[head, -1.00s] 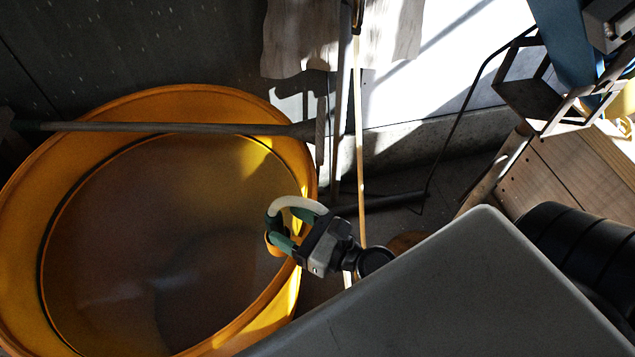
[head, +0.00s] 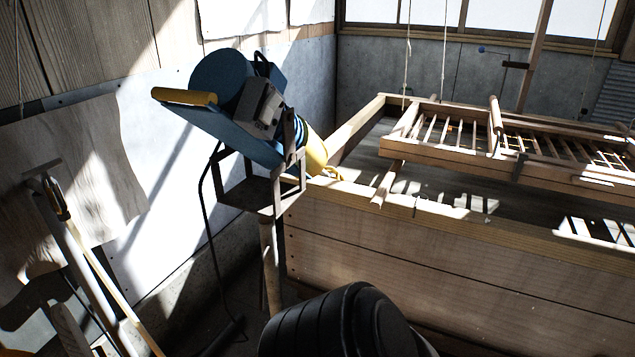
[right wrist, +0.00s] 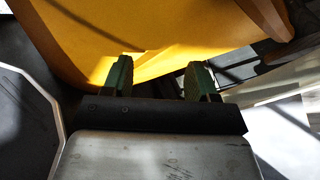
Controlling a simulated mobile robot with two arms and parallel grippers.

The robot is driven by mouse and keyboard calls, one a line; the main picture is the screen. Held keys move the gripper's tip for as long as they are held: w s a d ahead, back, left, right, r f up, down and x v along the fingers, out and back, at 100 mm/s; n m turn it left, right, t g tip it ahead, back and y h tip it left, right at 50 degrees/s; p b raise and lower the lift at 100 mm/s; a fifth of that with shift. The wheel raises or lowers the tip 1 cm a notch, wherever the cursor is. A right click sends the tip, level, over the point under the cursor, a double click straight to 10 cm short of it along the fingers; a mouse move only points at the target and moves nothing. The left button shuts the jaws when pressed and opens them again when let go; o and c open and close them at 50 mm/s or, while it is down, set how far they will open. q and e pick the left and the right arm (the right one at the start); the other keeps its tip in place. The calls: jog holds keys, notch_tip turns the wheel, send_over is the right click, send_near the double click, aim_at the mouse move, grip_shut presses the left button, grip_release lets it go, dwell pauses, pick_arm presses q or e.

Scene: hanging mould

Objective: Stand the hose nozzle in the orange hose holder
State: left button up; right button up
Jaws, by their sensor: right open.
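Neither the hose nozzle nor the orange hose holder can be made out in the current views. In the right wrist view my right gripper (right wrist: 159,75) is open, its two green fingers apart with nothing visible between them. Just beyond the fingertips is the yellow-orange wall of the big tub (right wrist: 165,30); I cannot tell whether they touch it. My left gripper is in neither current view.
In the head view a blue motor unit (head: 212,130) sits on a metal stand (head: 255,195) beside a large wooden vat (head: 390,255). A slatted wooden frame (head: 455,150) lies across the vat. Poles (head: 85,255) lean at the left.

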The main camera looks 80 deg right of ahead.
jog(key=s+d+f+n+g+h, duration=0.1)
jog(key=s+f+n+g, duration=0.1)
jog(key=f+n, duration=0.35)
jog(key=s+f+n+g+h, duration=0.1)
jog(key=s+f+n+g, duration=0.15)
jog(key=f, duration=0.65)
jog(key=s+d+f+n+g+h, duration=0.1)
jog(key=s+f+n, duration=0.2)
jog(key=f, duration=0.5)
jog(key=s+d+f+n+g+h, duration=0.3)
jog(key=s+f+n+g, duration=0.3)
jog(key=s+f+n, duration=0.7)
jog(key=s+d+n, duration=0.1)
jog(key=s+n, duration=0.1)
jog(key=n, duration=0.1)
jog(key=shift+s+f, duration=0.25)
jog(key=shift+f, duration=0.1)
jog(key=shift+r, duration=0.1)
notch_tip(320, 180, up, 7)
jog(key=p, duration=0.7)
